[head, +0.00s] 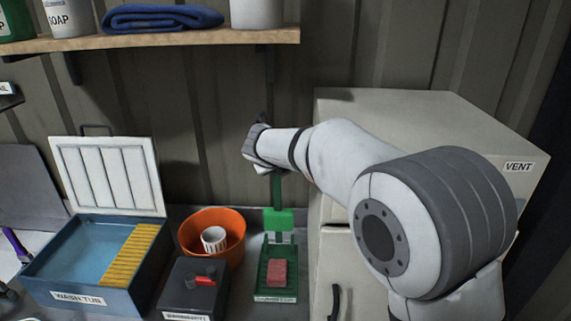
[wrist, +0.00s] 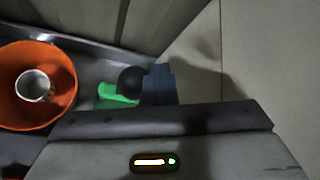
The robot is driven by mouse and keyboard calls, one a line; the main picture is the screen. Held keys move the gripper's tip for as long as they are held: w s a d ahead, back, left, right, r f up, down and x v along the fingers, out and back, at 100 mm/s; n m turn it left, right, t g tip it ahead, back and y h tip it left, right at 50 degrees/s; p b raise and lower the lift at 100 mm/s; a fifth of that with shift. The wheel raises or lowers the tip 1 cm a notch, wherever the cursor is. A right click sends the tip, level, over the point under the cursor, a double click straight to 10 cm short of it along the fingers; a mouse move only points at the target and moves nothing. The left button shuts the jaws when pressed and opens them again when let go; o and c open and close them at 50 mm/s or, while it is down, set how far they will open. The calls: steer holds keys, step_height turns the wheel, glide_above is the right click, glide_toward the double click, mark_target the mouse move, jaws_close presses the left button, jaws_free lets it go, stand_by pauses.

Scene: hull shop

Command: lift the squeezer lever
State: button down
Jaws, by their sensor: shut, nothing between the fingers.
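The green squeezer (head: 278,222) stands on the counter with a red block (head: 277,272) on its bed. Its green lever (head: 277,190) points up from the back, and its upper part is hidden behind my wrist in the head view. In the wrist view a round black knob (wrist: 131,80) shows over green squeezer parts (wrist: 112,97). My gripper (wrist: 158,84) is shut and empty, its fingers just right of the knob. I cannot tell whether they touch it. The fingers are mostly hidden in the head view.
An orange bowl (head: 190,240) with a white cup (head: 214,239) stands left of the squeezer, behind a dark box (head: 180,285). The blue wash tub (head: 52,273) is further left. A pale cabinet (head: 400,110) borders the right. A wooden shelf (head: 150,44) hangs above.

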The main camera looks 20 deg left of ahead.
steer(key=shift+a+r, duration=0.1)
stand_by(0.4)
step_height(320, 180, up, 9)
steer(key=w+a, duration=0.1)
steer(key=a, duration=0.1)
steer(key=shift+w+a+r, duration=0.15)
steer(key=shift+w+r, duration=0.05)
steer(key=shift+w, duration=0.15)
stand_by(0.4)
